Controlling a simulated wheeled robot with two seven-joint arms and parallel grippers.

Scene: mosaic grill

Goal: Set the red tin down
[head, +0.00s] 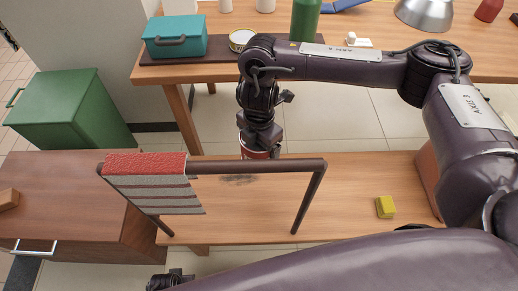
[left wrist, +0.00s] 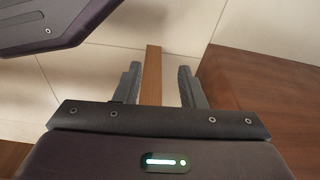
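The red tin (head: 257,154) shows as a small red and pale band just under my right gripper (head: 259,146), behind the top bar of a dark frame. My right gripper points down and its fingers appear closed around the tin. The tin's lower part is hidden by the bar, so I cannot tell whether it touches the wooden bench (head: 345,185). My left gripper (head: 168,280) is low at the bottom edge of the head view. In the left wrist view my left gripper (left wrist: 159,88) is open and empty, with its fingers apart.
The dark frame (head: 265,165) stands across the near bench, with red and grey striped cloth at its left end. A dark smudge (head: 238,180) marks the bench. A yellow block (head: 386,207) lies right. A teal toolbox (head: 175,36) and green bottle (head: 305,20) stand on the back table.

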